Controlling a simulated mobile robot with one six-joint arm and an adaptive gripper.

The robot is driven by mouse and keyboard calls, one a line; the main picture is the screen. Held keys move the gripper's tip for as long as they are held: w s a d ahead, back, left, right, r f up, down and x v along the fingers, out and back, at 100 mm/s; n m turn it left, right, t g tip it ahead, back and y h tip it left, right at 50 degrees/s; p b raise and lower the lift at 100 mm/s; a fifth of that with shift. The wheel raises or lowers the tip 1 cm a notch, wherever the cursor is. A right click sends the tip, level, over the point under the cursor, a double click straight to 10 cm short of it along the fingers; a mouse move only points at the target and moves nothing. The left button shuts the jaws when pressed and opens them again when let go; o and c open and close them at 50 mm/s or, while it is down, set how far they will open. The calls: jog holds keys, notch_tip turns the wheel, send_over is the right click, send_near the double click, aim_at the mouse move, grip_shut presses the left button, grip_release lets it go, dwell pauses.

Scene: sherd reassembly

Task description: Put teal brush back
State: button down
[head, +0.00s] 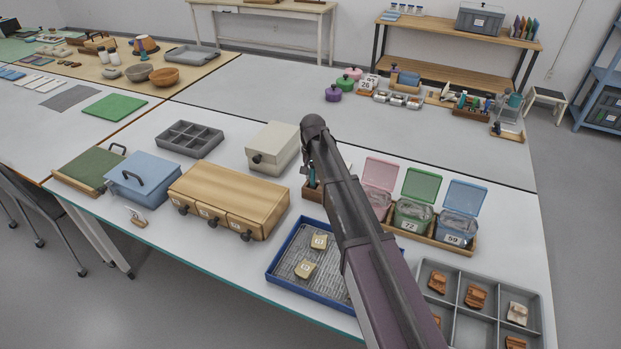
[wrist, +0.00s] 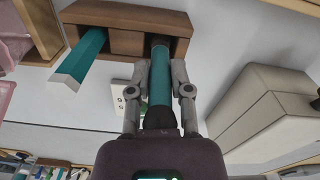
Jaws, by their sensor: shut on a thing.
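The teal brush (wrist: 159,80) is a round teal handle in the wrist view, between the two fingers of my gripper (wrist: 159,85). My gripper is shut on it. The brush's far, dark end reaches the right compartment of a brown wooden holder (wrist: 125,16); I cannot tell how deep it sits. A second teal piece (wrist: 82,57), square-sided with a pale end, stands in the holder's left compartment. The middle compartment looks empty. In the head view my gripper (head: 311,172) is over the holder (head: 312,192), and my arm hides most of both.
A cream box (head: 272,147) stands close left of the holder, also large in the wrist view (wrist: 265,115). Open pink (head: 379,174), green and blue lidded bins stand to the right. A blue-rimmed tray (head: 285,283) with sherds lies in front, beside a wooden drawer unit (head: 228,194).

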jog(key=shift+f, duration=0.15)
jog(key=c, duration=0.5)
grip_release()
jog(key=shift+c, duration=0.2)
jog(key=shift+r, duration=0.25)
notch_tip(320, 180, up, 12)
jog(key=p, duration=1.2)
jog(key=shift+f, duration=0.1)
dwell(0.3)
